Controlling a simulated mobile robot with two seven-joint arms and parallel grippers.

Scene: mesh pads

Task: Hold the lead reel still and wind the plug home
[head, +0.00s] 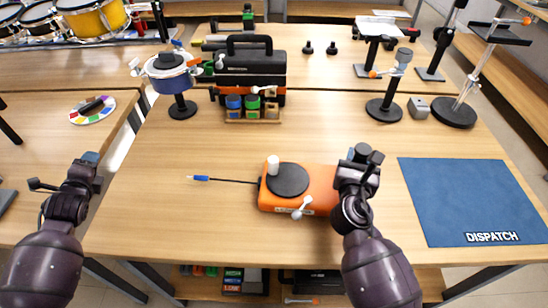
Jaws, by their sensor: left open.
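The lead reel is an orange box (318,201) on the middle of the table, with a dark round disc (288,180) on top. A white knob (272,164) stands on the disc, and a pale lever (301,208) shows at the front. A black lead (232,181) runs out to the left and ends in the blue plug (201,178), lying on the table. My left gripper (68,174) is open and empty, well left of the plug. My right gripper (361,157) is at the reel's right end and hides part of it; whether its jaws grip the reel is unclear.
A blue DISPATCH mat (470,203) lies to the right. Behind stand a black toolbox (250,65), small coloured jars (252,103), a blue-white pot on a stand (170,72) and black stands (385,108). The table left of the plug is clear.

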